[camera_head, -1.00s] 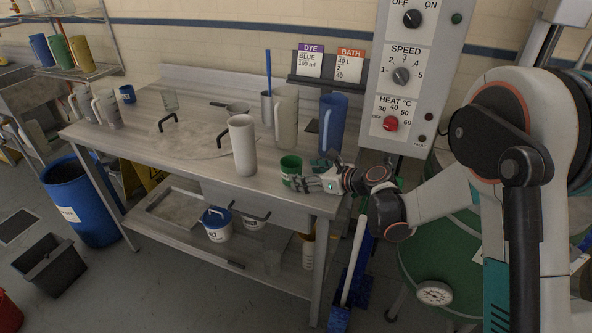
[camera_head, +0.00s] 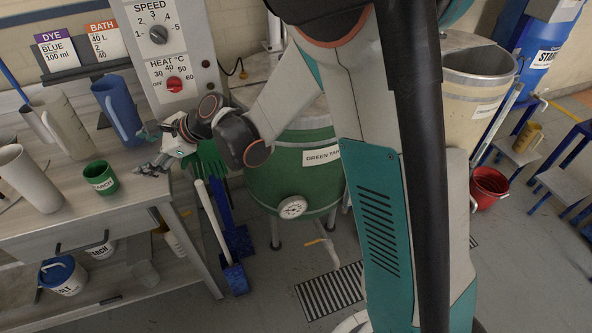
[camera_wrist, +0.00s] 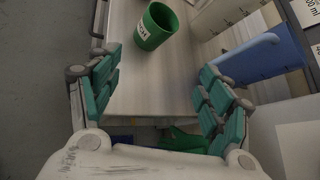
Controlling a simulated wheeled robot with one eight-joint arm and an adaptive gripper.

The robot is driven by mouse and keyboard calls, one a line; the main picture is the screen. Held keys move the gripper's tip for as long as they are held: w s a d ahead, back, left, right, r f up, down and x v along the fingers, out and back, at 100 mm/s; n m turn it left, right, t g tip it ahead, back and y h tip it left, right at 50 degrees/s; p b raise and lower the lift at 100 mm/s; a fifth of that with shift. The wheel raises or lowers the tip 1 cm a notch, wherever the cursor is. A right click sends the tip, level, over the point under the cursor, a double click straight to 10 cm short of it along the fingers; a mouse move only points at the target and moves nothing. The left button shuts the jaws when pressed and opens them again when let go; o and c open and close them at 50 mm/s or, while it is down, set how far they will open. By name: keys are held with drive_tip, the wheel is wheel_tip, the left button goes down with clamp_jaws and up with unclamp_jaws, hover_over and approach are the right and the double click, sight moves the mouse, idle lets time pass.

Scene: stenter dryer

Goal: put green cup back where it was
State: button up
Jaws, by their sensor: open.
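The green cup (camera_head: 100,184) stands upright on the metal table (camera_head: 128,212) near its right end, a white label on its side. My gripper (camera_head: 145,151) is just right of the cup, fingers spread and empty, with a small gap to it. In the wrist view the cup (camera_wrist: 150,34) is beyond the open fingers (camera_wrist: 160,66), touching neither. Where the cup stood before cannot be told from these frames.
A blue pitcher (camera_head: 118,108), a grey pitcher (camera_head: 66,130) and a white cylinder (camera_head: 28,180) stand behind and left of the cup. The control panel (camera_head: 172,60) rises behind. Green gloves (camera_head: 208,160) hang at the table's end, beside a green tank (camera_head: 290,180).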

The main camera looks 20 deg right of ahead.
drive_tip(key=s+d+r+n+h, duration=0.2)
drive_tip(key=s+d+n, duration=0.4)
drive_tip(key=s+d, duration=0.3)
drive_tip(key=s+d+r+n+h, duration=0.2)
drive_tip(key=s+d+n+h, duration=0.3)
drive_tip(key=s+d, duration=0.4)
drive_tip(key=s+d+r+n+t+h, duration=0.1)
drive_tip(key=s+d+r+n+h, duration=0.1)
drive_tip(key=s+d+n, duration=0.6)
drive_tip(key=shift+s+d+r+h, duration=0.3)
drive_tip(key=shift+s+d+h, duration=0.4)
drive_tip(key=shift+s+d, duration=0.4)
drive_tip(key=shift+w+d, duration=0.1)
drive_tip(key=shift+w, duration=0.05)
